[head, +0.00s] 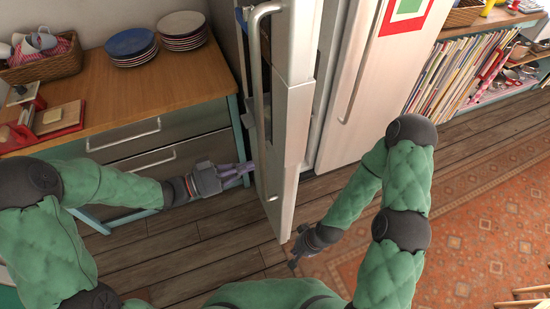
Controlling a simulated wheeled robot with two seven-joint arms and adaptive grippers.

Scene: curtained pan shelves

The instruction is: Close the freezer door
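The freezer door (298,70) stands open in the middle of the head view, swung out towards me and seen nearly edge-on. Its long metal handle (252,50) is on its left side. My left gripper (250,169) is just left of the door at lower handle height, its fingers pointing at the door. Whether they touch it is unclear. My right gripper (293,262) is low, right of and below the door's bottom corner, apart from it. The fingers of both are too small to judge how far they are open. The freezer's inside is mostly hidden behind the door.
A closed white fridge door (375,90) stands to the right. A wooden counter (110,95) with drawers, plates (131,43) and a basket (45,65) is close on the left. A bookshelf (460,70) is at the right. The wooden floor (235,230) and patterned rug (480,220) look clear.

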